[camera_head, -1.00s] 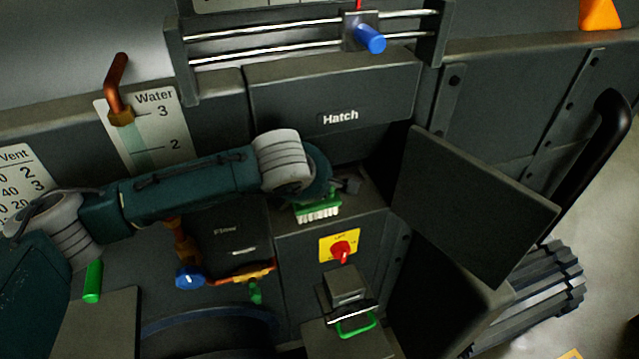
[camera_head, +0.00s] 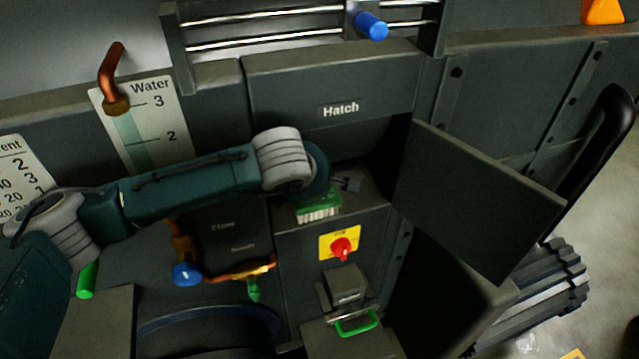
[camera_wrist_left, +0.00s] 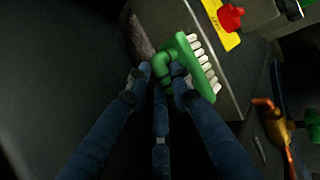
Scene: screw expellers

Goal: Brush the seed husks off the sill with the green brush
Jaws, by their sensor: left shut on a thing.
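The green brush (camera_head: 319,202) has white bristles and is at the front edge of the sill (camera_head: 372,192), below the Hatch panel. In the left wrist view the brush (camera_wrist_left: 187,62) has a bent green handle, and its bristles point right, towards the sill's front edge. My left gripper (camera_wrist_left: 163,80) has its fingers closed around the handle. In the head view my wrist covers most of the fingers. A mottled brownish-grey strip (camera_wrist_left: 140,42) beside the brush may be husks; I cannot tell. I cannot make out single husks in the head view. My right gripper is not in view.
A dark open door panel (camera_head: 475,200) stands just right of the sill. A red knob on a yellow plate (camera_head: 340,243) is on the face below. Copper pipework with a blue knob (camera_head: 187,274) is below my left arm. A green-handled box (camera_head: 355,323) stands lower down.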

